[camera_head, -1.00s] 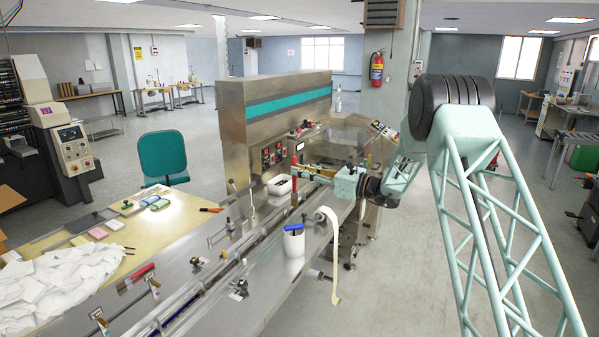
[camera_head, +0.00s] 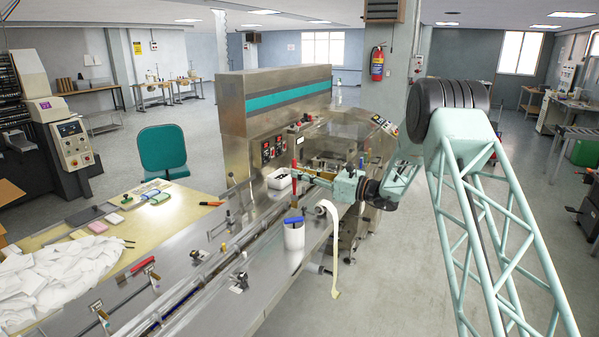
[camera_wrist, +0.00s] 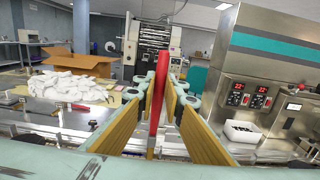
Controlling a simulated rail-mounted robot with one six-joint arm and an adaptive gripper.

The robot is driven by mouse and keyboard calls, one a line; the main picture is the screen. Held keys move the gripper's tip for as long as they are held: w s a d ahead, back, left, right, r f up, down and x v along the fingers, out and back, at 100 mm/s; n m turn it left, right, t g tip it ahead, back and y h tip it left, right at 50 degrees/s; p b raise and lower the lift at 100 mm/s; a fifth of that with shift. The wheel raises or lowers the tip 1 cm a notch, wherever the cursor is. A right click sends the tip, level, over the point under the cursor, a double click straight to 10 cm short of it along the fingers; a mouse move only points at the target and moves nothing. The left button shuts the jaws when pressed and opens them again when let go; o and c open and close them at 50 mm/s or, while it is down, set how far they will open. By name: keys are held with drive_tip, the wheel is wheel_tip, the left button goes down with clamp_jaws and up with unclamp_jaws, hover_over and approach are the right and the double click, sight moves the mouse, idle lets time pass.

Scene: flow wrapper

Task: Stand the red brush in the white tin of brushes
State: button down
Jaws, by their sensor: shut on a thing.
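My gripper (camera_wrist: 160,88) is shut on the red brush, with a yellowish finger on each side. The red brush (camera_wrist: 158,95) stands nearly upright between the fingers in the wrist view. In the head view it is a small red upright stick (camera_head: 294,184) at the fingertips. A white tin (camera_head: 294,238) stands on the machine's front ledge, nearer the camera than the gripper, with a blue item at its mouth. The brush is apart from this tin. The tin's inside is too small to make out.
A white bin (camera_head: 279,180) with dark contents sits close behind the brush; it also shows at right in the wrist view (camera_wrist: 241,132). The steel wrapper housing (camera_head: 275,120) rises behind. A pale strip (camera_head: 330,215) hangs right of the tin. White bags (camera_head: 55,280) lie at left.

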drive_tip(key=b, duration=0.2)
hover_over(297, 206)
drive_tip(key=d, duration=0.1)
drive_tip(key=shift+f, duration=3.25)
wheel_tip(297, 206, down, 4)
drive_tip(key=shift+s+r+b, duration=0.15)
drive_tip(key=shift+r+b, duration=0.1)
drive_tip(key=shift+b, duration=0.4)
drive_tip(key=shift+f+b, duration=1.3)
drive_tip(key=shift+f, duration=1.2)
